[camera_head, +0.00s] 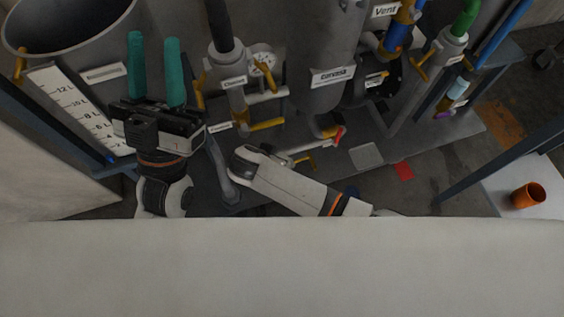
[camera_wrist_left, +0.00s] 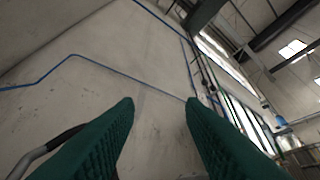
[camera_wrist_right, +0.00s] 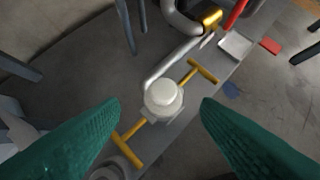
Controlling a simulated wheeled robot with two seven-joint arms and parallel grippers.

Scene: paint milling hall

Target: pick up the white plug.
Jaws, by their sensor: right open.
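The white plug (camera_wrist_right: 163,95) shows in the right wrist view as a round white cap on a pale fitting, with yellow handles on two sides. My right gripper (camera_wrist_right: 160,106) is open, and its green fingertips appear on either side of the plug in the picture, apart from it. The gap in depth is hard to tell. In the head view my right arm covers the area of the plug, and the right fingers are hidden. My left gripper (camera_head: 155,67) is open and empty, its green fingers pointing up beside a large grey vessel. The left wrist view shows its fingers (camera_wrist_left: 160,103) spread before a wall.
A metal pipe (camera_wrist_right: 176,60) runs from the fitting to a valve with a red handle (camera_wrist_right: 237,12). A grey tank (camera_head: 327,95) and a gauge (camera_head: 263,60) stand behind my arms. An orange cup (camera_head: 527,195) stands on a white surface at right.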

